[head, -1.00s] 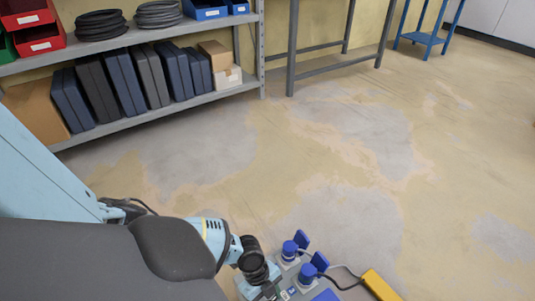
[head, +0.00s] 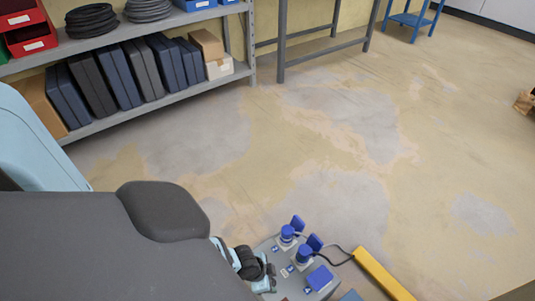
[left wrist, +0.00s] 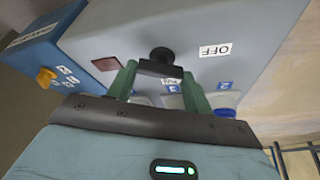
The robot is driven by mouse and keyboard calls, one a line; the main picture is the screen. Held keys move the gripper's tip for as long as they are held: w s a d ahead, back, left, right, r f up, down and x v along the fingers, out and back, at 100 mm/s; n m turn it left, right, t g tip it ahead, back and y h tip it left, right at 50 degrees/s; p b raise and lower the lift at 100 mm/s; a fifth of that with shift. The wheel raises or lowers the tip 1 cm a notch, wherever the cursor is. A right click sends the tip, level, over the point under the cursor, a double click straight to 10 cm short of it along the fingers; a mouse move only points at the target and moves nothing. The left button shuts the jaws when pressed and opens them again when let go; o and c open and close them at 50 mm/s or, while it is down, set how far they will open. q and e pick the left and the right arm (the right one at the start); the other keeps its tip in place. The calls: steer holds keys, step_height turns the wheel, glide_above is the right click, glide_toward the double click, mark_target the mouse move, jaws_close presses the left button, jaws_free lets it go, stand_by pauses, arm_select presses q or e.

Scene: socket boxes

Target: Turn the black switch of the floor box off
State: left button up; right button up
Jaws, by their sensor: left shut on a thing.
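The floor box is grey with blue round sockets; its top (head: 262,246) shows at the bottom of the head view, partly covered by my left arm. In the left wrist view its grey face (left wrist: 110,32) fills the upper middle. The black switch (left wrist: 161,56) stands out from that face, with an OFF label (left wrist: 214,50) to its right. My left gripper (left wrist: 158,70) is shut on the switch's black handle, one green finger on each side. Another label below the handle is partly hidden between the fingers. My right gripper is not in view.
Blue plugs (head: 304,252) with cables are in the box's sockets. A long yellow block (head: 382,275) lies to the right. A blue box with an orange switch (left wrist: 46,76) is at left in the left wrist view. A shelf (head: 160,110) stands behind; open floor lies between.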

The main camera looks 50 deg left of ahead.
arm_select(q)
steer(key=n+p, duration=0.1)
steer(key=n, duration=0.1)
steer(key=n+y+p, duration=0.1)
steer(key=n, duration=0.1)
steer(key=shift+s+d+y+p, duration=0.1)
steer(key=shift+d+y+p, duration=0.1)
steer(key=shift+y+p, duration=0.1)
steer(key=shift+n, duration=0.6)
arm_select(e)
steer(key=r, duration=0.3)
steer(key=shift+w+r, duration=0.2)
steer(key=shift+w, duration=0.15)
arm_select(q)
steer(key=shift+n, duration=0.3)
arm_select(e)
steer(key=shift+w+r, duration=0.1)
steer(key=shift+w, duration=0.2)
arm_select(q)
steer(key=o, duration=1)
steer(key=shift+t, duration=0.3)
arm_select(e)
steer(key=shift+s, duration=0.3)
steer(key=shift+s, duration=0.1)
